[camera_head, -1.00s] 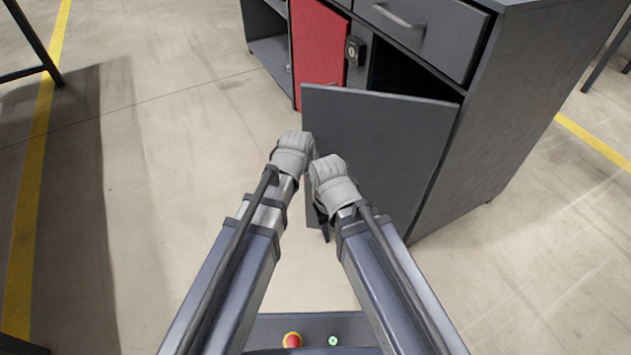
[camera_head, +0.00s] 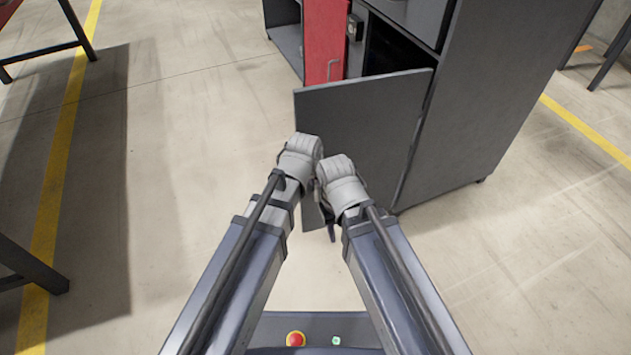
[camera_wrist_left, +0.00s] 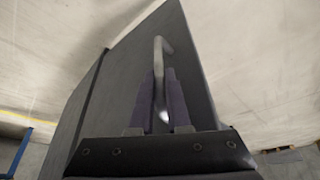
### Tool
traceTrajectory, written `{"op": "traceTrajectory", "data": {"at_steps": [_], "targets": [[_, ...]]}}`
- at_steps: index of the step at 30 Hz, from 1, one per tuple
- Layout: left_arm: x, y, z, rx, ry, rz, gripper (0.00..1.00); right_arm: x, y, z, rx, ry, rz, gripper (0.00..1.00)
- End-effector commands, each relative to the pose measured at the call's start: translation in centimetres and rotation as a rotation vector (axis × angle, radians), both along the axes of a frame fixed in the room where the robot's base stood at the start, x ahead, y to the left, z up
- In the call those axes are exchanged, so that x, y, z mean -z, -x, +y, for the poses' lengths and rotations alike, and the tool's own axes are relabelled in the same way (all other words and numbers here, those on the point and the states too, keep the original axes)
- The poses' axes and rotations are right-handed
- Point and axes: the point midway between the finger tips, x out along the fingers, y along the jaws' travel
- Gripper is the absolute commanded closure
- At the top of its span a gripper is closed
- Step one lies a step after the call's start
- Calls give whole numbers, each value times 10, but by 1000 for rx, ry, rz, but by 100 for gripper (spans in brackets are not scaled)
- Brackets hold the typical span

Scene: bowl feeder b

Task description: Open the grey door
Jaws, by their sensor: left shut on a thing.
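The grey door (camera_head: 365,125) stands part open, swung out from the grey cabinet on its right-hand hinge side. In the left wrist view, the door (camera_wrist_left: 130,85) fills the middle, and its bar handle (camera_wrist_left: 159,65) runs between the two fingers. My left gripper (camera_wrist_left: 160,105) is shut on the handle. In the head view, my left wrist (camera_head: 300,158) is at the door's free edge and hides the handle. My right wrist (camera_head: 341,182) is close beside it, in front of the door; its fingers are mostly hidden, so their state does not show.
The grey cabinet (camera_head: 475,100) stands at the back right, with a dark opening (camera_head: 390,60) behind the door. A red door (camera_head: 325,42) with a lock box (camera_head: 354,27) is to its left. Tables (camera_head: 40,40) stand at the left.

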Motion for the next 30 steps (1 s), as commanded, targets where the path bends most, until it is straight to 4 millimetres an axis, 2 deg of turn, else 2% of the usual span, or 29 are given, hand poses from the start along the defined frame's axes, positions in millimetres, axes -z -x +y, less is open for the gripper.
{"op": "traceTrajectory", "data": {"at_steps": [14, 15, 22, 30], "targets": [[0, -1, -2, 4, 2, -1, 100, 0, 0, 0, 0, 0, 0, 57], [0, -1, -2, 4, 2, -1, 81, 0, 0, 0, 0, 0, 0, 57], [0, -1, -2, 3, 1, -1, 55, 0, 0, 0, 0, 0, 0, 57], [-1, 0, -1, 1, 1, -1, 55, -1, 0, 0, 0, 0, 0, 57]]}}
